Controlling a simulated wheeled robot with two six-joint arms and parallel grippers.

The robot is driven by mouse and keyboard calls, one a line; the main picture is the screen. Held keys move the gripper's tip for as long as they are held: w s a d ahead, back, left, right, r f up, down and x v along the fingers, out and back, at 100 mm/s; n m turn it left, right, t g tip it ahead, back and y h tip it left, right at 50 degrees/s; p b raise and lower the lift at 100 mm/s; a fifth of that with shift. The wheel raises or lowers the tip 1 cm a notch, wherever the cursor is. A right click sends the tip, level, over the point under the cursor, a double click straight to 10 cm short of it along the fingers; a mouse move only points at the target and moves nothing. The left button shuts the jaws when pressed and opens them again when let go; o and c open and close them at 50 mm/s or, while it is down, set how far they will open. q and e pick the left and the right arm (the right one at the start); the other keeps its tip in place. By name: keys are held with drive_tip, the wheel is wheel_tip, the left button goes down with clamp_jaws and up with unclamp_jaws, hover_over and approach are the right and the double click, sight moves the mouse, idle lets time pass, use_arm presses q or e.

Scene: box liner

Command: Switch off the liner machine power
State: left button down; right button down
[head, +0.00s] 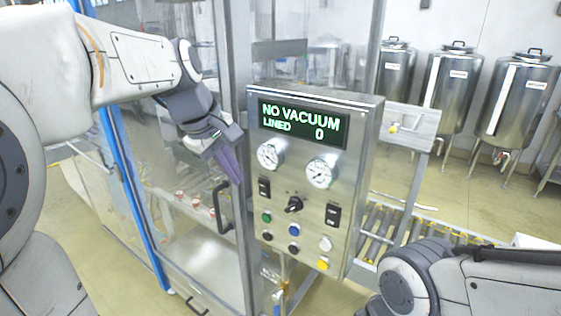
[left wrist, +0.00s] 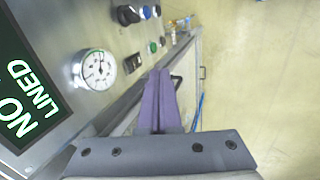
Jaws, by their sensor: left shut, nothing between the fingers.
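The liner machine's steel control panel (head: 349,122) faces me, its display (head: 301,124) reading "NO VACUUM, LINED 0". Below two gauges (head: 319,173) are a left black rocker switch (head: 264,188), a right one (head: 333,214) and a black rotary knob (head: 293,204). Their small labels are unreadable, so I cannot tell which is power. My left gripper (head: 236,179), with purple fingers shut and empty, is just left of the panel, apart from the left switch. In the left wrist view, the fingers (left wrist: 159,75) point past a switch (left wrist: 133,63) and gauge (left wrist: 98,69). My right gripper is out of view.
Several coloured buttons, including a green one (head: 266,217) and a yellow one (head: 323,263), sit low on the panel. A black door handle (head: 222,208) is left of it, under my left gripper. A roller conveyor (head: 385,222) and steel tanks (head: 447,82) stand behind at right.

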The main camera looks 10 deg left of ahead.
sight(263, 189)
use_arm(q)
drive_tip(key=shift+w+a+r+n, duration=0.2)
drive_tip(key=shift+a+r+n, duration=0.2)
drive_tip(key=shift+a+r, duration=0.25)
drive_tip(key=shift+f, duration=0.1)
drive_tip(key=shift+w+d+f+p, duration=0.45)
drive_tip(key=shift+w+f+p, duration=0.2)
drive_tip(key=shift+w+f, duration=0.75)
drive_tip(key=shift+w+d+f+p, duration=0.45)
drive_tip(key=shift+w+f+p, duration=0.25)
drive_tip(key=shift+w+f, duration=0.6)
drive_tip(key=shift+w+d+f+p, duration=0.45)
drive_tip(key=shift+w+f+p, duration=0.2)
drive_tip(key=shift+w+f, duration=0.75)
drive_tip(key=shift+s+f, duration=0.2)
drive_tip(key=shift+s, duration=0.05)
